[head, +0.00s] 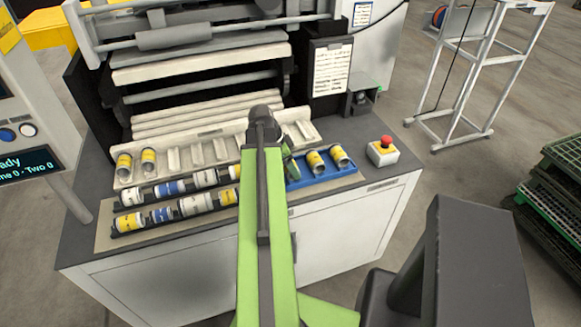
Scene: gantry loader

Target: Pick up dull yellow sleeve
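Several sleeves with yellow on them stand or lie on the machine's counter; I cannot tell which is the dull yellow one. Two yellow-and-white sleeves, a left one (124,163) and a right one (149,157), sit at the left end of the pale slotted tray (205,152). Two more, a left one (315,162) and a right one (340,156), stand in the blue tray (322,175). Yellow-ended sleeves (129,222) also lie in the front dark rack. My gripper (290,168) is mostly hidden behind my green arm, close to the blue tray's left end. Its fingers cannot be made out.
White and blue sleeves (195,205) lie in two dark racks. A red emergency button (386,143) stands right of the blue tray. The machine's rollers (200,70) rise behind. A control panel (30,150) is at left, and green crates (555,190) are at right.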

